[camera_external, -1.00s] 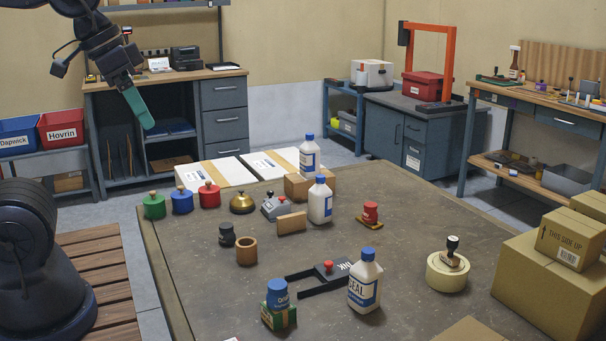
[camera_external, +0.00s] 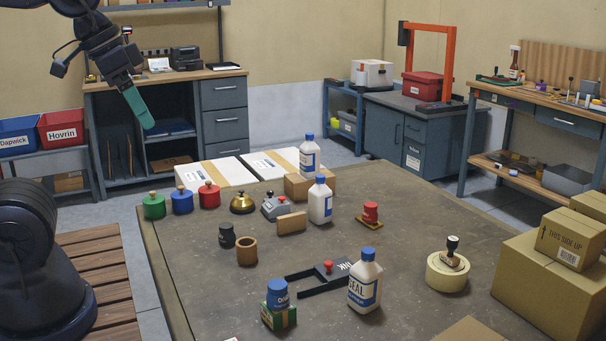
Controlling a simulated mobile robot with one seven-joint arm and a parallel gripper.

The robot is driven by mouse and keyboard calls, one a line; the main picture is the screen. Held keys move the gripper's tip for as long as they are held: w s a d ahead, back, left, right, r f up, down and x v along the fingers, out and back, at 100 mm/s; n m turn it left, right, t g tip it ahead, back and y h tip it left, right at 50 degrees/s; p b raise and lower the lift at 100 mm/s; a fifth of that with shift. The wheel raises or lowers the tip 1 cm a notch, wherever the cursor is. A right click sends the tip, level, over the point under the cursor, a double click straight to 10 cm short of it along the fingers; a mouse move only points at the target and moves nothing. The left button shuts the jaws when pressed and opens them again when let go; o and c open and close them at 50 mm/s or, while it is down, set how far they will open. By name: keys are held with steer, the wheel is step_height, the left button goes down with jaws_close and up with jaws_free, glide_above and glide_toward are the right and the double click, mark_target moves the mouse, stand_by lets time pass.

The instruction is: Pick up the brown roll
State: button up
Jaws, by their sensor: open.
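The brown roll (camera_external: 247,252) is a short, hollow cylinder standing upright on the table, left of the middle. A small dark jar (camera_external: 227,236) stands close behind it on the left. My gripper (camera_external: 146,124), with green fingers, hangs in the upper left, well above and away from the roll. It is open and I see nothing in it. The fingers overlap from this side, so the gap between them is hidden.
A wooden block (camera_external: 291,223) and a black bracket (camera_external: 318,278) lie near the roll. Green, blue and red pots (camera_external: 209,196) line the back left edge. White bottles (camera_external: 365,283) stand to the right. The table (camera_external: 200,275) is bare left of the roll.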

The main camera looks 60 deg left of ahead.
steer(key=c, duration=0.6)
steer(key=shift+o, duration=0.2)
steer(key=n+g, duration=0.5)
steer(key=n, duration=0.8)
glide_above(246, 242)
step_height(246, 242, down, 30)
steer(key=shift+s+r, duration=0.1)
steer(key=shift+r, duration=0.15)
steer(key=shift+f, duration=5.65)
